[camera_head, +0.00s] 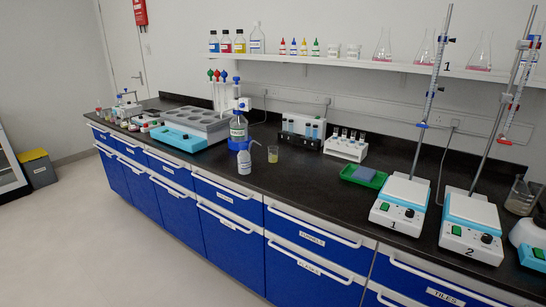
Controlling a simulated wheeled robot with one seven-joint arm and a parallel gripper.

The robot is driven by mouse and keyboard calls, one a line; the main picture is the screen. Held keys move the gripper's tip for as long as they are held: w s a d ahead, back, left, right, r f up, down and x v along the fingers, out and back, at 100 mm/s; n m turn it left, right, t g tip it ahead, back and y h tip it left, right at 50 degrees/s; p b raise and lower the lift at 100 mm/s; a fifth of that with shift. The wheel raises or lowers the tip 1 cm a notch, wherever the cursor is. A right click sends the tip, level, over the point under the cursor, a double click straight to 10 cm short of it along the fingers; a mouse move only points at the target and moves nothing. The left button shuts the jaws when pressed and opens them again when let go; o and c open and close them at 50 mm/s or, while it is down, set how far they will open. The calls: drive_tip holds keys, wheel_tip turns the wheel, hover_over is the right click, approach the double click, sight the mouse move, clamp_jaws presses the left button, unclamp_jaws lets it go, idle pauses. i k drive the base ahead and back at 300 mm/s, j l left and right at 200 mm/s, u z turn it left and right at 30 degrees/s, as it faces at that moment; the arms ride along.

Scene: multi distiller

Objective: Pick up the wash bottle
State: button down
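The wash bottle (245,162) stands upright near the front edge of the black bench (310,183), at the middle of the camera_head view. It is small and white with a label, and a thin bent spout rises from its top. A small glass beaker (273,155) with yellow liquid stands close to its right. My gripper is not in view, and nothing shows touching the wash bottle.
To the left is a grey and blue water bath (190,128). To the right are a white tube rack (346,146), a green tray (362,177) and two hotplates (402,198) with burette stands. A shelf (350,63) with bottles and flasks runs above. The floor (100,215) in front is clear.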

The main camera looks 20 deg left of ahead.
sight(243, 158)
drive_tip(key=u, duration=0.7)
drive_tip(key=i+j+u, duration=0.25)
drive_tip(key=i+u, duration=0.2)
drive_tip(key=i+j+u, duration=0.1)
drive_tip(key=i+u, duration=0.35)
drive_tip(key=i+z, duration=0.1)
drive_tip(key=i, duration=0.5)
drive_tip(key=i+j+z, duration=0.1)
drive_tip(key=i, duration=0.5)
drive_tip(key=i+j+z, duration=0.1)
drive_tip(key=i, duration=0.45)
drive_tip(key=i+j+z, duration=0.1)
drive_tip(key=z, duration=0.55)
